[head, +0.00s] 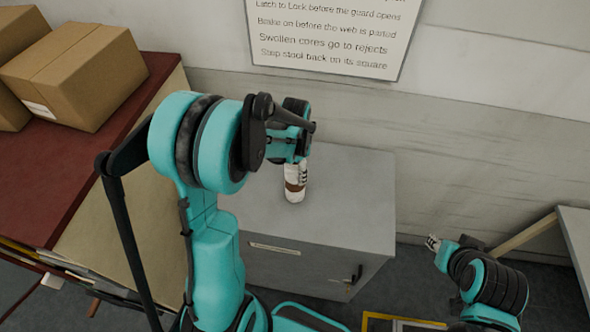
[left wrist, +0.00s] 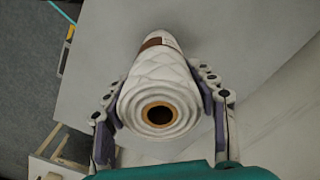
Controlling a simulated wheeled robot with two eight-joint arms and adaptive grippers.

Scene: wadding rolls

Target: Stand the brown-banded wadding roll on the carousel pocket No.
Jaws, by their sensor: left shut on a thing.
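The brown-banded wadding roll (head: 295,194) is white and quilted, with a brown band near its lower end. It is roughly upright over the grey cabinet top, and I cannot tell if it touches. My left gripper (head: 298,167) is shut on its upper part from above. In the left wrist view the roll (left wrist: 160,78) lies between the two fingers of the left gripper (left wrist: 162,95), its open brown core facing the camera. My right gripper (head: 433,243) is small at the lower right, away from the roll; its opening is unclear. No carousel pocket is in view.
The grey cabinet (head: 340,200) has a clear top around the roll. Cardboard boxes (head: 85,75) stand on a dark red surface (head: 125,115) at the left. A sign (head: 330,35) hangs on the wall behind. A grey table edge (head: 577,235) shows at the right.

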